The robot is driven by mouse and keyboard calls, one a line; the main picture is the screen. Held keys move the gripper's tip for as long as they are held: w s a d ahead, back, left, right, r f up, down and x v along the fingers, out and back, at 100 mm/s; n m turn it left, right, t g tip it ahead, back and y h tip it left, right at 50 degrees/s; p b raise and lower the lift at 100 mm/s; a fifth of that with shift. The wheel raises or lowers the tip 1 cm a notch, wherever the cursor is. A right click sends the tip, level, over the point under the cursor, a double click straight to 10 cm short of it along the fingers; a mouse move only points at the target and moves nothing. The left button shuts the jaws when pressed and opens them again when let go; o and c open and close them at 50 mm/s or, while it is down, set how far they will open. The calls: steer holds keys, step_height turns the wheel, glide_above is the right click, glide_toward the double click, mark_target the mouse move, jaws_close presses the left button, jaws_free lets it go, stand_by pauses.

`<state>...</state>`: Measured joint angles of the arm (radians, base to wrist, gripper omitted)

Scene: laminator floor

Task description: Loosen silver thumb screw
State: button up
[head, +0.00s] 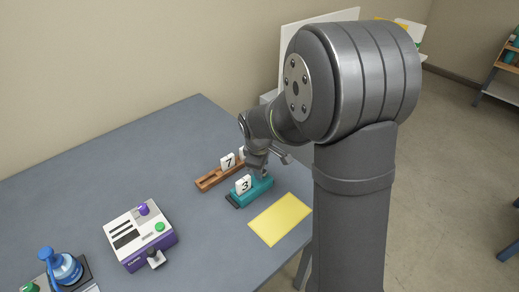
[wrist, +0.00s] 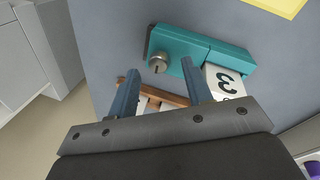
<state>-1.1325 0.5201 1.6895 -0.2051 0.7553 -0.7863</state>
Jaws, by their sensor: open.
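The silver thumb screw (wrist: 157,63) stands on one end of a teal block (wrist: 176,42) in the wrist view. It has a round head with a dark slot. In the head view my gripper hides the screw, and the teal block (head: 262,190) shows below the gripper. A white tile marked 3 (wrist: 227,80) sits at the block's other end. My gripper (wrist: 160,67) is open, and the screw head appears between its two fingertips. Whether the fingers touch the screw, or how far above it they are, I cannot tell.
A wooden holder (head: 208,181) with a tile marked 7 (head: 228,160) lies just behind the teal block. A yellow sheet (head: 280,218) lies in front. The table's back left is clear.

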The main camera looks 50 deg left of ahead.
steer(key=v, duration=1.6)
steer(key=shift+s, duration=0.15)
steer(key=x, duration=1.7)
steer(key=shift+w+f, duration=0.1)
steer(key=shift+w, duration=0.1)
